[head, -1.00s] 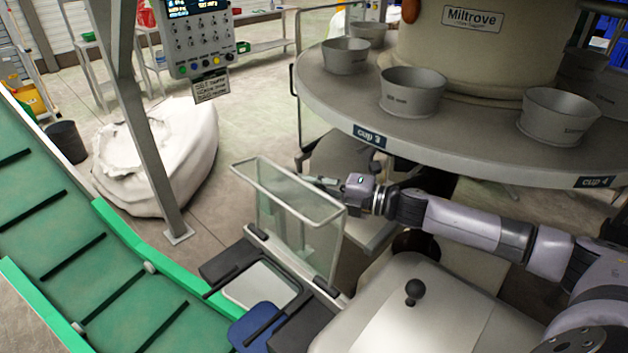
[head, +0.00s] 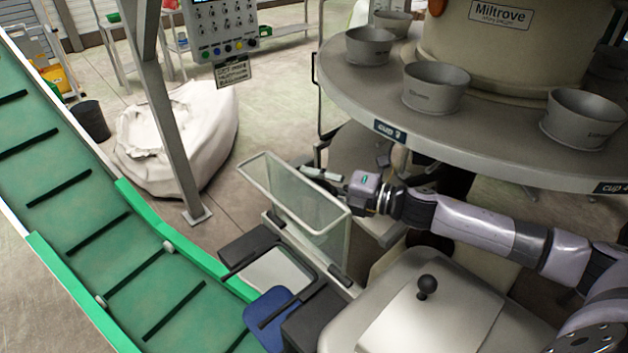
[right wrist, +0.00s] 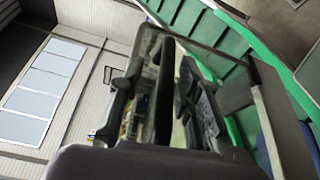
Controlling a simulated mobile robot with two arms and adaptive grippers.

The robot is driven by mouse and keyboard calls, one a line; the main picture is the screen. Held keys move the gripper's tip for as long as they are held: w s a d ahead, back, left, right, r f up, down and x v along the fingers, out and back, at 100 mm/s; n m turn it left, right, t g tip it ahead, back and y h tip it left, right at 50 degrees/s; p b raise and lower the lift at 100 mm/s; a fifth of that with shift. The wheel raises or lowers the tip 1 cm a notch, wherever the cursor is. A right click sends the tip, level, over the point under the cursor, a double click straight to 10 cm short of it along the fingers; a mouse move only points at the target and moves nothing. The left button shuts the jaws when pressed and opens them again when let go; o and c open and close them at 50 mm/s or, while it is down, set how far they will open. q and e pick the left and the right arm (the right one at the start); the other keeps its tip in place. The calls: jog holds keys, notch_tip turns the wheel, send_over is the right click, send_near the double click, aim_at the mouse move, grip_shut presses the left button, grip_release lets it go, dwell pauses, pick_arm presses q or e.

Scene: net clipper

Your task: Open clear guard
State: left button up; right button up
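The clear guard (head: 292,203) is a see-through panel in a pale frame, hinged along its lower edge beside the conveyor. It stands raised, with its top leaning left toward the conveyor. My right gripper (head: 322,175) is at the guard's back right side, near its top rim. In the right wrist view the fingers of my right gripper (right wrist: 160,110) are apart, and a dark upright edge and clear panel of the guard (right wrist: 163,85) show close to them. I cannot tell whether they touch. My left gripper is in neither current view.
A green conveyor (head: 85,215) runs along the left. A round table with metal cups (head: 437,88) overhangs my right arm. A cover with a black knob (head: 427,288) stands in front of the arm. A grey post (head: 165,110) and white sack (head: 205,130) are behind.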

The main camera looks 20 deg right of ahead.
jog(key=shift+d, duration=0.1)
jog(key=f+v, duration=0.1)
jog(key=v, duration=1)
jog(key=shift+s+d+r, duration=0.3)
jog(key=shift+r, duration=0.15)
dwell(0.7)
